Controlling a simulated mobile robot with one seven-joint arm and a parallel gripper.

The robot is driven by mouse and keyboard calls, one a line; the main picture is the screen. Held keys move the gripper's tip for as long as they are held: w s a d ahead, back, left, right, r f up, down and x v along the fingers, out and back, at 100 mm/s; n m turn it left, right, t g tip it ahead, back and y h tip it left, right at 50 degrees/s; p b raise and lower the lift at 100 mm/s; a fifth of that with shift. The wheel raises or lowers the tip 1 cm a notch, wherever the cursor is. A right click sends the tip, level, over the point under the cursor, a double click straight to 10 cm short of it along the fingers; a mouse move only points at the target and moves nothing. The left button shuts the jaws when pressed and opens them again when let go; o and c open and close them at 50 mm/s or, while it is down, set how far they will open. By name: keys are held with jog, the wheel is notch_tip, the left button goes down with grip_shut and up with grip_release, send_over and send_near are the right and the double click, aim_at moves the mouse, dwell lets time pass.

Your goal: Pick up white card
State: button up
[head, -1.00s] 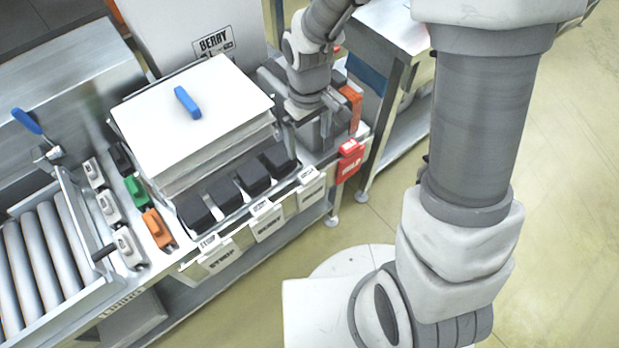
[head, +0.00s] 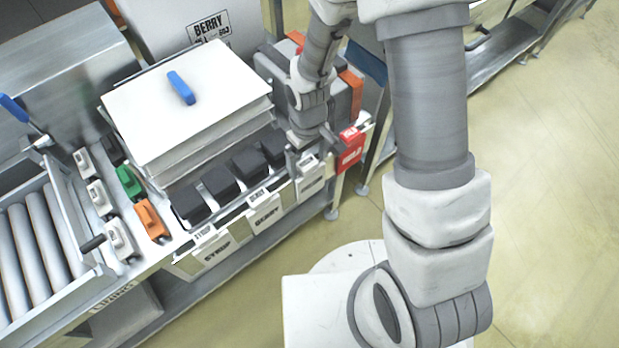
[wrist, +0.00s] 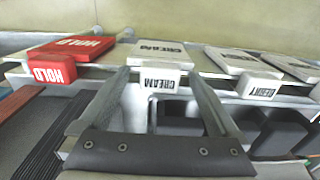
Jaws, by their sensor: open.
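White cards with black lettering hang along the bench's front edge. The CREAM card (head: 311,184) is at the right of the row, with BERRY (head: 266,217) and SYRUP (head: 217,252) to its left. My gripper (head: 304,162) is at the CREAM card's top, partly hiding it. In the wrist view, my open gripper (wrist: 157,80) has its fingers on either side of the white CREAM tab (wrist: 160,79), with nothing held. The flat CREAM card face (wrist: 160,52) shows beyond the tab. Whether the fingers touch the tab, I cannot tell.
A red HOLD card (head: 349,152) hangs just right of the CREAM card; it also shows in the wrist view (wrist: 75,47). Black blocks (head: 220,183) line up behind the cards. Open floor lies in front.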

jog(key=shift+c, duration=0.3)
grip_shut()
jog(key=shift+r, duration=0.25)
dwell(0.3)
